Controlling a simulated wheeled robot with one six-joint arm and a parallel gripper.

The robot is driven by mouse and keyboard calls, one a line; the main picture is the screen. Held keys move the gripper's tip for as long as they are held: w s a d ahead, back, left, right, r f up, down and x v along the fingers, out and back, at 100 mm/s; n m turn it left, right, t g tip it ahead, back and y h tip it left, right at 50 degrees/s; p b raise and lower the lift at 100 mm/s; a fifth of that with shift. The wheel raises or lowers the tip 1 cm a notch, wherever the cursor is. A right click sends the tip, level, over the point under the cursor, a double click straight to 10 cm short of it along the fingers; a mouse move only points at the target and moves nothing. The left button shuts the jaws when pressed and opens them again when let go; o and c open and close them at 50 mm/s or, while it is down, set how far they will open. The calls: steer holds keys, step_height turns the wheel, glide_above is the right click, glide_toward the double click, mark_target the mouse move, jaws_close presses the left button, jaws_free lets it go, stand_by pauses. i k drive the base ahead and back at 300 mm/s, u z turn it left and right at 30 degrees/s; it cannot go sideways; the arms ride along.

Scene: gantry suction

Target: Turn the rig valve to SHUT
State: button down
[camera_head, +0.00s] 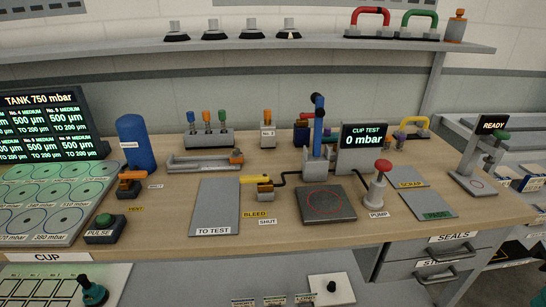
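The rig valve (265,187) sits on the wooden bench in front of the cup test rig, between the grey TO TEST plate and the dark square pad. Its yellow handle (253,180) lies roughly level and reaches left from the small orange body. A yellow BLEED label (256,213) and a white SHUT label (268,222) lie on the bench in front of it, BLEED further left. The handle does not point toward SHUT. A black hose runs from the valve area to the rig. My gripper is not seen in this view.
The TO TEST plate (214,206) is left of the valve and the dark pad (326,203) right of it. The blue-levered rig (318,145) and CUP TEST display (362,140), reading 0 mbar, stand behind. A red-topped pump (377,188) and orange-handled tank valve (130,184) stand further out.

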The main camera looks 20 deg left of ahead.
mark_target(264, 179)
steer(key=u, duration=0.05)
steer(key=k, duration=0.5)
steer(key=z, duration=0.25)
steer(key=i, duration=0.7)
steer(key=u, duration=0.9)
steer(key=i, duration=0.5)
steer(key=u, duration=0.55)
